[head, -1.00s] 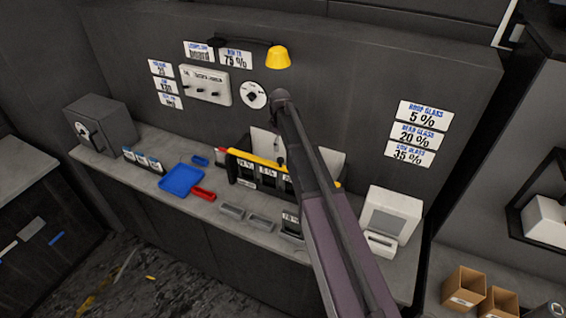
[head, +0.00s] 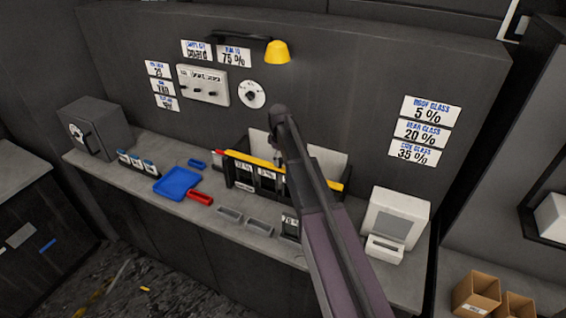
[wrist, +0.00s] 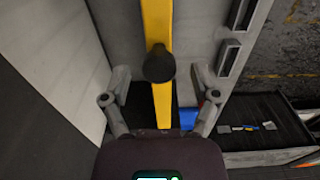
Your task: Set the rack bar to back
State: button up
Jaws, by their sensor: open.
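The yellow rack bar (head: 243,159) lies along the top of the dark film rack (head: 243,179) on the counter. My arm hides its middle in the head view. In the wrist view the yellow bar (wrist: 163,102) runs up the picture, with a round black knob (wrist: 160,65) on it. My gripper (wrist: 160,74) is open, one finger on each side of the bar and knob. No contact between fingers and knob shows. In the head view my gripper (head: 279,160) is small and partly hidden by my arm. I cannot tell its exact height over the bar.
A blue tray (head: 177,183) and a red-handled tool (head: 200,198) lie left of the rack. Grey trays (head: 259,227) sit in front. A white machine (head: 396,220) stands at right. A yellow lamp (head: 278,52) hangs above on the wall.

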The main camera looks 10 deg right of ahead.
jog(key=shift+f, duration=0.25)
grip_shut()
jog(key=w+d, duration=0.5)
jog(key=w, duration=0.2)
dwell(0.3)
jog(key=shift+w+d, duration=0.15)
grip_release()
